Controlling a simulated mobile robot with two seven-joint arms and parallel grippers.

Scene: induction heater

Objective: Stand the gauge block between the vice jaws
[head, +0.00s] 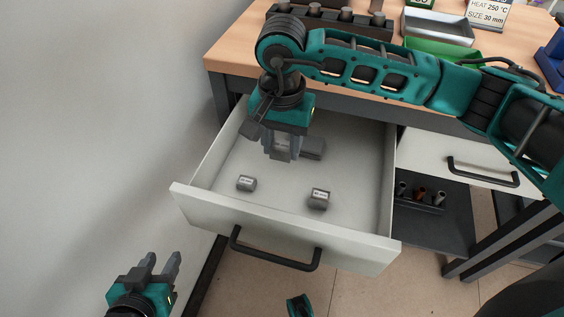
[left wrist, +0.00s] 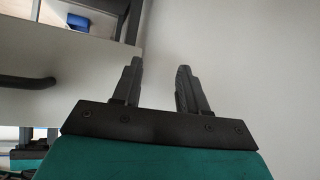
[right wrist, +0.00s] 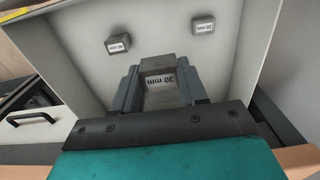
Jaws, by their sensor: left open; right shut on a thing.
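My right gripper (head: 282,153) reaches down into the open drawer and is shut on a grey gauge block (right wrist: 158,72). Its white label reads 30 mm in the right wrist view, upside down. In the head view the fingers mostly hide this block. Two other grey blocks lie on the drawer floor nearer its front: one on the left (head: 246,183) and one on the right (head: 319,198). My left gripper (head: 162,267) is open and empty, outside the drawer at the lower left; its fingers (left wrist: 158,85) show apart in the left wrist view. I cannot make out the vice clearly.
The drawer (head: 285,232) stands open below the wooden bench (head: 236,57). A dark grey box shape (head: 313,148) shows beside my right gripper. A sign (head: 487,14) reads HEAT 250 °C, SIZE 30 mm. A green tray (head: 440,50) and a blue object (head: 552,62) are on the bench.

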